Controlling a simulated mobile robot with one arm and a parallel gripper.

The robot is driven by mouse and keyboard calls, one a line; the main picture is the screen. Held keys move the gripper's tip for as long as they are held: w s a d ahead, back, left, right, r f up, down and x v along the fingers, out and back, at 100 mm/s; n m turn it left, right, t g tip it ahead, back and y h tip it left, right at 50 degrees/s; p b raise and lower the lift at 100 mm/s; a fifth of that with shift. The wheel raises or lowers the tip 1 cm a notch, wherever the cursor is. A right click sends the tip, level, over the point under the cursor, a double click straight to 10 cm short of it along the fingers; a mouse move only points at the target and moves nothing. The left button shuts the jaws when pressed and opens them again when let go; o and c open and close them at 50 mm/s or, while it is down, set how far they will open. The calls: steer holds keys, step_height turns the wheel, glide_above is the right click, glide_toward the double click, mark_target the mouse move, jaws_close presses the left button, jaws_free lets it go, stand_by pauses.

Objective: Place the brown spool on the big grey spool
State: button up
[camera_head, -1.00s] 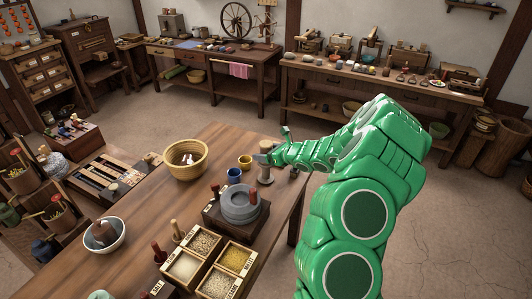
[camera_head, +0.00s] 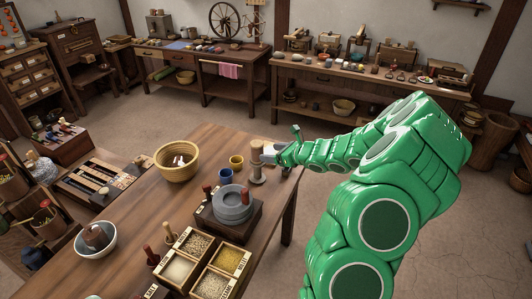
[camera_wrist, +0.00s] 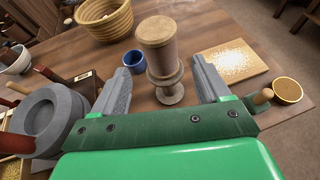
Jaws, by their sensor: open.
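A tan-brown spool-shaped piece (camera_wrist: 162,52) stands upright on the wooden table in the wrist view, with a wide top disc and a narrower, paler foot (camera_wrist: 170,93) below. I cannot tell whether this is one spool or a brown one stacked on a greyer one. It also shows near the table's far right corner in the head view (camera_head: 257,168). My gripper (camera_wrist: 163,85) is open, one finger on each side of the piece, with visible gaps.
A grey stone quern (camera_head: 232,205) and compartments of grain (camera_head: 195,243) are nearer. A floury board (camera_wrist: 232,62) lies right in the wrist view.

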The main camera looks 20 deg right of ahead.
steer(key=s+a+r+n+g+y, duration=0.2)
steer(key=s+a+r+n, duration=0.2)
steer(key=a+r, duration=0.25)
steer(key=s+a+r+n+g+y, duration=0.1)
steer(key=s+a+r+n+y, duration=0.15)
steer(key=a+r+n, duration=0.35)
steer(key=s+a+r+n+g+h, duration=0.1)
steer(key=s+a+r+n+g, duration=0.2)
steer(key=s+a, duration=0.4)
steer(key=s+a+r+n+g, duration=0.1)
steer(key=s+a+n+g, duration=0.2)
steer(key=s+a+n, duration=0.3)
steer(key=s+d+n+g+h, duration=0.2)
steer(key=s+n+g+h, duration=0.4)
steer(key=s, duration=1.6)
steer(key=s+d+n+t+h, duration=0.1)
steer(key=s+d+n+h, duration=0.3)
steer(key=s+d, duration=0.2)
steer(key=shift+s+d+r+n+t+h, duration=0.35)
steer(key=shift+s+r+t, duration=0.1)
steer(key=shift+s, duration=0.2)
steer(key=shift+a, duration=0.1)
